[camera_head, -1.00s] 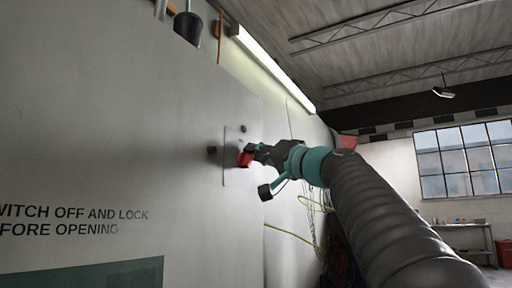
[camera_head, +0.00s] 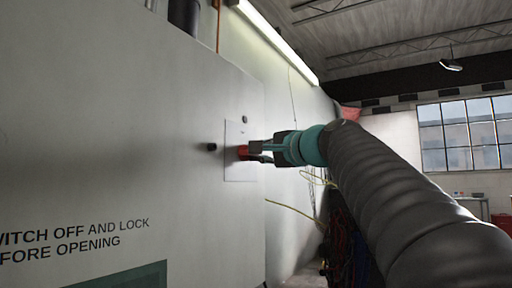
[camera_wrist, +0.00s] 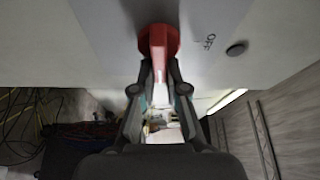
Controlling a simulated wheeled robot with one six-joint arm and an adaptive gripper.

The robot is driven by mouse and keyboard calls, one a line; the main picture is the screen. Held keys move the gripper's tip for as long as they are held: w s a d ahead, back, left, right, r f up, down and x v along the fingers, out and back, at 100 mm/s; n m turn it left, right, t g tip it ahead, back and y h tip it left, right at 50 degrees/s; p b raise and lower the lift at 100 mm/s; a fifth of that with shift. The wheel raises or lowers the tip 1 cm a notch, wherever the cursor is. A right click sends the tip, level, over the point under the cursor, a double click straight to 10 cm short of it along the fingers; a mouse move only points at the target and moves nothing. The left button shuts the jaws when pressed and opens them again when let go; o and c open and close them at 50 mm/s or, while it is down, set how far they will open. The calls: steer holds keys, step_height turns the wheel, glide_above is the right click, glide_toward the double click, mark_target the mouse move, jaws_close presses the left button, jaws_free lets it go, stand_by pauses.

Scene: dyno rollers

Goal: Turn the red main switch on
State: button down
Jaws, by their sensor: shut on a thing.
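The red main switch (camera_head: 243,152) sits on a pale plate (camera_head: 240,172) on the grey cabinet wall. My gripper (camera_head: 262,152) reaches it from the right, and its fingers hide part of the switch. In the wrist view the red switch (camera_wrist: 158,45) shows its round base and a handle pointing down the picture. The two fingertips of my gripper (camera_wrist: 159,75) are shut on this handle, one on each side. Other markings on the plate are not visible.
A dark round knob (camera_wrist: 237,48) stands out beside "OFF". A dark stub (camera_head: 212,147) projects left of the plate. The cabinet (camera_head: 110,130) carries a "switch off and lock before opening" notice. Yellow cable (camera_head: 292,210) hangs at right. Open room lies behind my arm.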

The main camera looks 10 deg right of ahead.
steer(key=shift+a+f+m, duration=0.1)
steer(key=shift+f+m, duration=0.15)
steer(key=shift+m, duration=0.25)
steer(key=shift+g, duration=0.3)
steer(key=c, duration=1.2)
jaws_free()
steer(key=shift+a, duration=0.1)
steer(key=shift+r, duration=0.1)
steer(key=v, duration=1.2)
